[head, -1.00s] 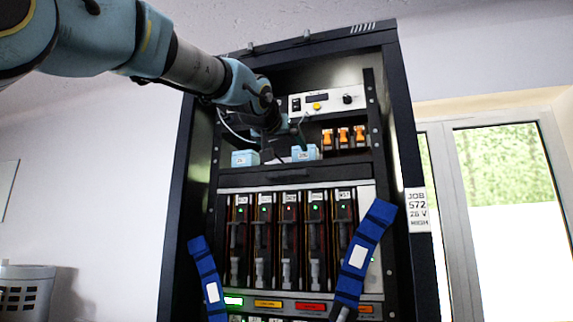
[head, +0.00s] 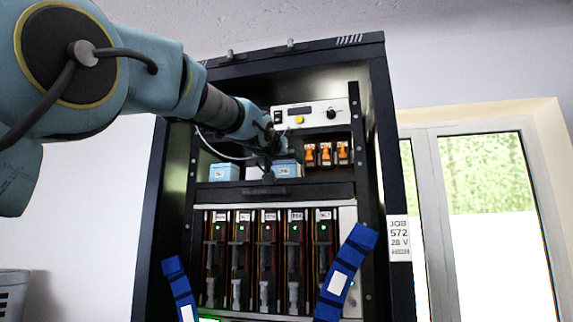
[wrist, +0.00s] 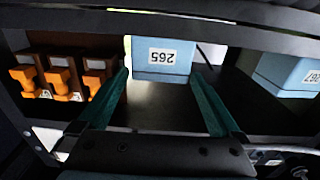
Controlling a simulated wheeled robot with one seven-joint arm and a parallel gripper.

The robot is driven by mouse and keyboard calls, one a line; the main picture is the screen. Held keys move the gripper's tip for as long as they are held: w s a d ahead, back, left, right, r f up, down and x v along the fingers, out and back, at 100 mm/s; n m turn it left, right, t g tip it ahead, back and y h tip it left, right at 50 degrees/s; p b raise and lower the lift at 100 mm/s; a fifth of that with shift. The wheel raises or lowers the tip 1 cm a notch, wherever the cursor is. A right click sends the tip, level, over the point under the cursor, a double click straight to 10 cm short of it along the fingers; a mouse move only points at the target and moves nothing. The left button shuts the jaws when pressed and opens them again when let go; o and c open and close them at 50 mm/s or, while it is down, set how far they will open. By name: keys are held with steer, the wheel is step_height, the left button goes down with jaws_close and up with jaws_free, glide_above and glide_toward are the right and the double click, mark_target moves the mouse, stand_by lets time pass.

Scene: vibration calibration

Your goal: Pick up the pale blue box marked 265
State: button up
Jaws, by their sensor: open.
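The pale blue box marked 265 (wrist: 165,60) shows in the wrist view at the top middle, its label upside down. In the head view the same box (head: 288,167) sits on the upper shelf of the cabinet, partly hidden by my gripper. My gripper (wrist: 161,76) is open, with one green finger on each side of the view and the box straight ahead between the tips. I cannot tell whether the fingertips overlap the box's sides. In the head view my gripper (head: 268,168) is in front of the shelf.
A second pale blue box, marked 267 (wrist: 285,75), stands apart on the same shelf, at its left in the head view (head: 223,172). Orange-handled parts (head: 326,153) stand on the other side. A control panel (head: 311,114) is above; several modules (head: 267,255) are below.

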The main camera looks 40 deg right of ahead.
steer(key=shift+w+d, duration=0.4)
steer(key=shift+d, duration=0.2)
steer(key=c, duration=1.2)
